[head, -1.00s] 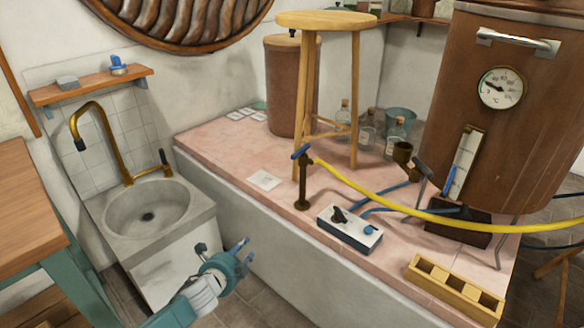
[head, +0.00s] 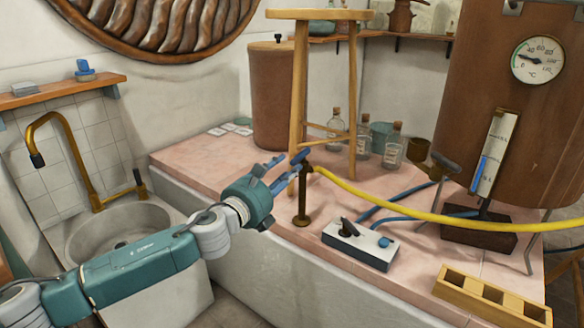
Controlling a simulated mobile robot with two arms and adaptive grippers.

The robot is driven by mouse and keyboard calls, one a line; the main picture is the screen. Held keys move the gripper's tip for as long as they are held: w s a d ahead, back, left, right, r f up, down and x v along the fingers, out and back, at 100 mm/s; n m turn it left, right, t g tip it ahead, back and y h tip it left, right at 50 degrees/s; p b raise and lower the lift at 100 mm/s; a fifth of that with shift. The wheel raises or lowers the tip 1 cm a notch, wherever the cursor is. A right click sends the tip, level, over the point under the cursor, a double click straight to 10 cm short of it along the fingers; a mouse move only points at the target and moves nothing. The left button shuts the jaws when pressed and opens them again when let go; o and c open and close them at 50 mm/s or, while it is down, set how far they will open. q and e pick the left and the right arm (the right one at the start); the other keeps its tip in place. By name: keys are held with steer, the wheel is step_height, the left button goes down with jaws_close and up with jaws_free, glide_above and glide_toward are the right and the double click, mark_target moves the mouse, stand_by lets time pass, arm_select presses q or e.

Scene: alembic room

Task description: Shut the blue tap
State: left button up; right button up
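The tap (head: 303,205) is a brown upright standpipe on the pink tiled platform, with a blue lever handle (head: 300,156) at its top. A yellow hose runs from it to the right. My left gripper (head: 287,168) is just left of the tap head, its blue-grey fingers spread and pointing at the handle. The fingertips overlap the tap's top in the picture; I cannot tell whether they touch it. Nothing shows held between them. My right gripper is not in view.
A wooden stool (head: 318,15) stands behind the tap, with glass bottles (head: 393,147) near it. A copper vessel (head: 535,130) stands at right. A sink (head: 115,235) is at left.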

mark_target(292, 165)
arm_select(q)
steer(key=shift+b+x, duration=0.35)
steer(key=shift+x, duration=1.65)
jaws_close()
